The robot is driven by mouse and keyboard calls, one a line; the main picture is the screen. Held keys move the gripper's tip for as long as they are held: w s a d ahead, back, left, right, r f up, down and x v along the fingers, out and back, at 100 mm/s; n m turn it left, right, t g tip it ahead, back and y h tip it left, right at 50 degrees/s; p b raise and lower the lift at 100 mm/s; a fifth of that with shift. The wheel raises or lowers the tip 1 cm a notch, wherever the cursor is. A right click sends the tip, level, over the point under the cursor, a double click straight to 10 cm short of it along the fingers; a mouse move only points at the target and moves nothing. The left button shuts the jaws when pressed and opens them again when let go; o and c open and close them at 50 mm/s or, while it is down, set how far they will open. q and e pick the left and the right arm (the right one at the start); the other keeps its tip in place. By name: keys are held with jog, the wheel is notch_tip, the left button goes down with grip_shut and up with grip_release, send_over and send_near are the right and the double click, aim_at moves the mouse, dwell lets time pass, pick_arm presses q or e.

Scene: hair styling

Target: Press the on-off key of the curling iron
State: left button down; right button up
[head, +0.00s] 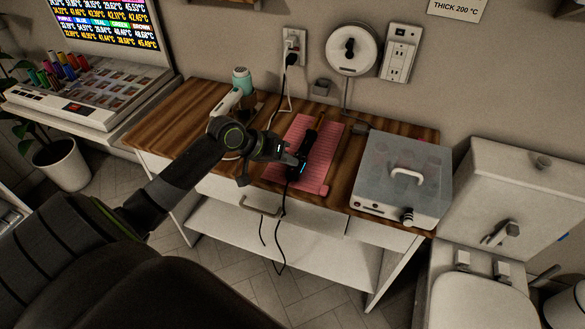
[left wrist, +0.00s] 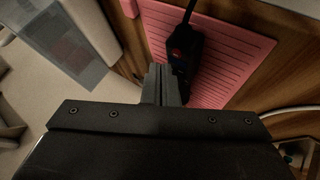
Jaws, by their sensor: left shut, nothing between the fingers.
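The black curling iron (head: 309,147) lies on a pink ridged mat (head: 325,134) on the wooden table, its cord hanging over the front edge. A small blue light shows on its handle in the head view. In the left wrist view, the curling iron (left wrist: 188,42) has a faint reddish spot on its handle, but I cannot make out a key clearly. My left gripper (head: 296,161) is shut and empty, right beside the handle. In the left wrist view, its fingers (left wrist: 164,84) sit close to the handle; I cannot tell whether they touch. My right gripper is not in view.
A clear-lidded box (head: 400,180) with a white handle stands to the right. A teal and white hair dryer (head: 241,79) stands behind my left arm. A drawer handle (head: 260,206) juts from the table front. Bare wood (head: 351,148) shows between mat and box.

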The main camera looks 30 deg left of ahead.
pick_arm(q)
jog(key=shift+f, duration=0.1)
dwell(0.6)
jog(key=shift+f, duration=0.3)
jog(key=shift+f, duration=0.25)
dwell(0.4)
jog(key=shift+r, duration=0.15)
jog(key=shift+r+p, duration=0.55)
jog(key=shift+p, duration=0.4)
notch_tip(320, 180, up, 6)
jog(key=p, duration=0.7)
